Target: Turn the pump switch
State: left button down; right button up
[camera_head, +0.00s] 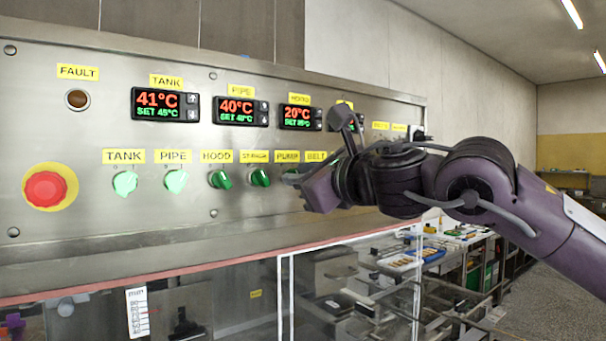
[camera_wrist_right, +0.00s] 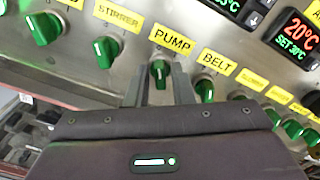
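The pump switch (camera_wrist_right: 160,72) is a green knob under the yellow PUMP label (camera_wrist_right: 171,39) in the right wrist view; its handle looks about in line with my fingers. My right gripper (camera_wrist_right: 160,80) is open, with one finger on each side of this knob and a visible gap around it. I cannot tell whether a finger touches it. In the head view my right gripper (camera_head: 294,177) is at the panel below the PUMP label (camera_head: 287,156) and mostly hides the switch. My left gripper is not in view.
Close by on the panel are the stirrer knob (camera_head: 260,177) on the left and the belt knob (camera_wrist_right: 204,90) on the right. Further left are the hood knob (camera_head: 220,179), other green knobs and a red emergency button (camera_head: 45,189). A glazed cover (camera_head: 230,290) lies below.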

grip_shut()
jog(key=shift+m, duration=0.3)
jog(key=shift+w+d+m+b, duration=0.15)
jog(key=shift+m+b, duration=0.2)
jog(key=shift+m, duration=2.45)
jog(key=shift+d+m+b, duration=0.1)
jog(key=shift+m+b, duration=0.25)
jog(key=shift+m, duration=2.45)
jog(key=shift+o, duration=1.6)
grip_release()
